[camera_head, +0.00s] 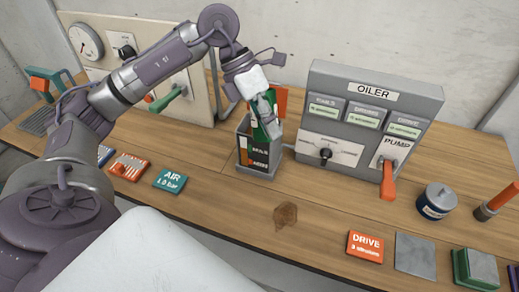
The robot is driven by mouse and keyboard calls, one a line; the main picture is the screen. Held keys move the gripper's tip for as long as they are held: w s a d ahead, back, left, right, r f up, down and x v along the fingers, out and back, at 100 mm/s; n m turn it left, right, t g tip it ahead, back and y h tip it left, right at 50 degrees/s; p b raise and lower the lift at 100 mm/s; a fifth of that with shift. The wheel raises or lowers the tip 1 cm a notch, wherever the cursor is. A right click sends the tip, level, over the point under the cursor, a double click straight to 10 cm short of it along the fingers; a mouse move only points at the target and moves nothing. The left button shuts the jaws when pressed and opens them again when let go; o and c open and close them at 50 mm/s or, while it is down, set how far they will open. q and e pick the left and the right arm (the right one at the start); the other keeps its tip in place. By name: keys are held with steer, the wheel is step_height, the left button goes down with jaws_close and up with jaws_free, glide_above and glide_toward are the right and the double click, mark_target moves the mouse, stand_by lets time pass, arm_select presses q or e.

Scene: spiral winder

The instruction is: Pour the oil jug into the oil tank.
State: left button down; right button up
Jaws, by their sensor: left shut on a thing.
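The oil jug (272,129) is green and narrow, and my left gripper (266,108) is shut on it. An orange-red part (283,101) shows just right of the gripper; I cannot tell whether it belongs to the jug. The jug is over and partly in front of the oil tank (246,158), a dark open-topped box with a grey frame and a lettered front, left of the oiler. The gripper hides much of the jug, so its exact tilt, its mouth and any flow of oil cannot be told. My right gripper is not in view.
The grey oiler box (331,125) with an orange pump lever (388,180) stands right of the tank. A gauge panel (199,88) is behind my left arm. A brown stain (286,215) marks the wooden bench. A blue can (435,203) and small signs line the right and front.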

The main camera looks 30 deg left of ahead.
mark_target(268, 140)
arm_select(q)
steer(key=f+t+y+b, duration=0.1)
steer(key=f+y+b, duration=0.1)
steer(key=b, duration=0.1)
steer(key=f+t+b, duration=0.1)
steer(key=shift+w+a+m+t+y+b, duration=0.3)
steer(key=shift+w+a+y+b, duration=0.05)
steer(key=shift+y, duration=0.05)
steer(key=shift+r, duration=0.1)
steer(key=shift+w+a+f+t+y+b, duration=0.15)
steer(key=shift+f+t+y+b, duration=0.2)
steer(key=shift+f+b, duration=0.65)
steer(key=shift+w+a+t+y+b, duration=0.15)
steer(key=shift+w+t+y+b, duration=0.15)
steer(key=shift+b, duration=0.3)
steer(key=shift+m, duration=0.3)
